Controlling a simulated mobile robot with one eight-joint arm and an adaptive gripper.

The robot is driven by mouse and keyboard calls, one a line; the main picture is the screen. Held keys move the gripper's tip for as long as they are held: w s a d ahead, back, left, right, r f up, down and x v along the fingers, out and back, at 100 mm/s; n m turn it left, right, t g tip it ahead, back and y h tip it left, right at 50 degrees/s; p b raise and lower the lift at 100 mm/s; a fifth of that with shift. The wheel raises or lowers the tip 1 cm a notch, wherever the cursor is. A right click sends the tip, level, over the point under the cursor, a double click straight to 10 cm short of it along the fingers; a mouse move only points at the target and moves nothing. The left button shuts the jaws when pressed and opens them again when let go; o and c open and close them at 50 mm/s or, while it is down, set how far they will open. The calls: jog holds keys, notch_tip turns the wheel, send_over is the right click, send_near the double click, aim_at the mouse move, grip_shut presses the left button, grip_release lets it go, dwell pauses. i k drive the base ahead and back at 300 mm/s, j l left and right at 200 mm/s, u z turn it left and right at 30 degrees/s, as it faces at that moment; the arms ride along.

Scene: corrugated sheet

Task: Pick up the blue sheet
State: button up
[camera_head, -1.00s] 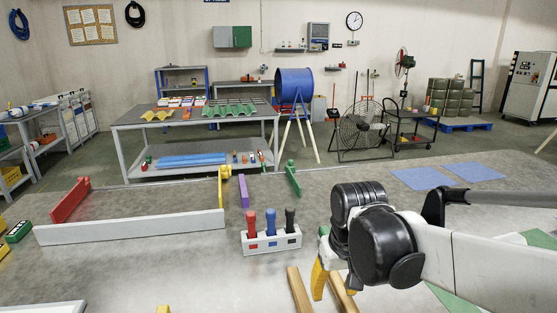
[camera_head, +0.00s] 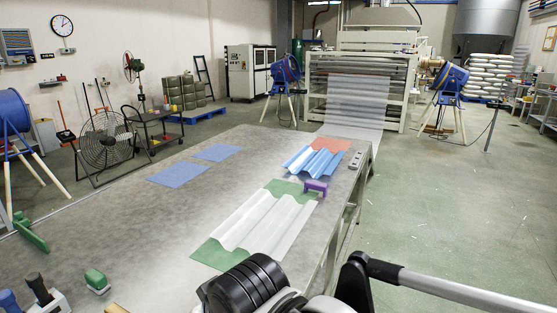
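A blue corrugated sheet (camera_head: 318,164) lies near the far right end of the grey table (camera_head: 130,215), partly on or beside an orange-red flat piece (camera_head: 331,144). Two flat blue sheets, one nearer (camera_head: 179,174) and one farther (camera_head: 217,152), lie apart on the left part of the tabletop. Only my arm's black joint and part of a link show at the bottom, nearer to me than the sheets. My gripper is below the picture, so its fingers are hidden.
A clear corrugated sheet (camera_head: 262,222) lies on a green flat piece (camera_head: 213,254), with a purple bracket (camera_head: 316,187) near its far end. A grey power strip (camera_head: 356,159) is at the right edge. The table's middle is bare.

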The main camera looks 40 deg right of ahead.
aim_at(322, 162)
jog(key=z, duration=1.65)
